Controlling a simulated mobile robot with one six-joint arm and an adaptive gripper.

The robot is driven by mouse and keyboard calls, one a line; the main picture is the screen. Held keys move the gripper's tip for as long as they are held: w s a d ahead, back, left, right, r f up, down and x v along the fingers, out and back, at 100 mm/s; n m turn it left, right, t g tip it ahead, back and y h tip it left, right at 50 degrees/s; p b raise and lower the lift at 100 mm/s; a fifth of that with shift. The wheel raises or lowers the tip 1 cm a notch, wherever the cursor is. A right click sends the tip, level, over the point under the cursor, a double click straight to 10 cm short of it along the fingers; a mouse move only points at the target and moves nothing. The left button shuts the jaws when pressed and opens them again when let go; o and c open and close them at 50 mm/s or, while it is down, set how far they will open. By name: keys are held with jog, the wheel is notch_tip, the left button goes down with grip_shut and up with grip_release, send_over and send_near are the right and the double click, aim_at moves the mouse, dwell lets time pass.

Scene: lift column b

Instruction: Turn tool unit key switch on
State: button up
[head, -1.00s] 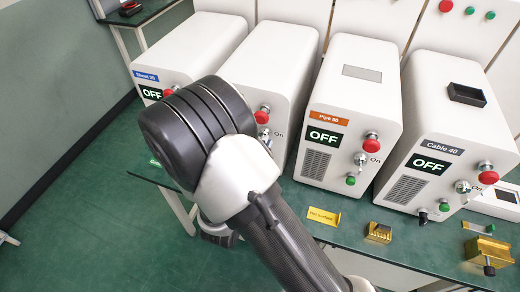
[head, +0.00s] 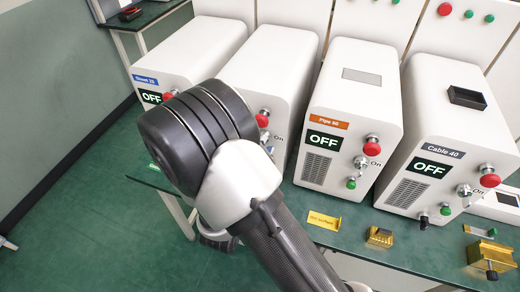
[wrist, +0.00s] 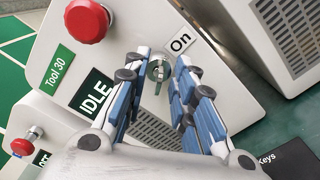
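The tool unit is a white box labelled "Tool 30" (wrist: 58,66), with a display reading "IDLE" (wrist: 94,95) and a red button (wrist: 87,21). Its metal key switch (wrist: 159,70) sits beside an "On" label (wrist: 181,42). My gripper (wrist: 163,56) is open, its blue-padded fingers on either side of the key switch with gaps showing. I cannot tell how deep the fingertips reach around the key. In the head view, the tool unit (head: 277,62) is partly behind my arm, which hides its display and my gripper.
Similar white units stand alongside: Sheet 20 (head: 178,56), Pipe 50 (head: 350,90) and Cable 40 (head: 447,130), all reading OFF. Small brass pieces (head: 379,237) lie along the green bench's front edge. A dark "Keys" panel (wrist: 284,160) is at lower right in the wrist view.

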jog(key=v, duration=1.2)
dwell(0.4)
jog(key=s+d+r+m+g+h, duration=0.25)
jog(key=d+m+g, duration=0.2)
jog(key=d, duration=0.25)
jog(key=s+d+r+m+g+h, duration=0.1)
jog(key=s+d+r+m+g, duration=0.25)
jog(key=d+g, duration=0.35)
jog(key=s+d+r+m+g+h, duration=0.1)
jog(key=s+d+r+m+g, duration=0.15)
jog(key=d+m+g, duration=0.4)
jog(key=s+d+m+t+y, duration=0.1)
jog(key=s+d+m+y, duration=0.15)
jog(key=s+y, duration=0.3)
jog(key=a+r+m+t+y, duration=0.2)
jog(key=a+r+t+y, duration=0.2)
jog(key=a+r+y, duration=0.1)
jog(key=shift+r+m+t, duration=0.35)
jog(key=shift+m+t, duration=0.05)
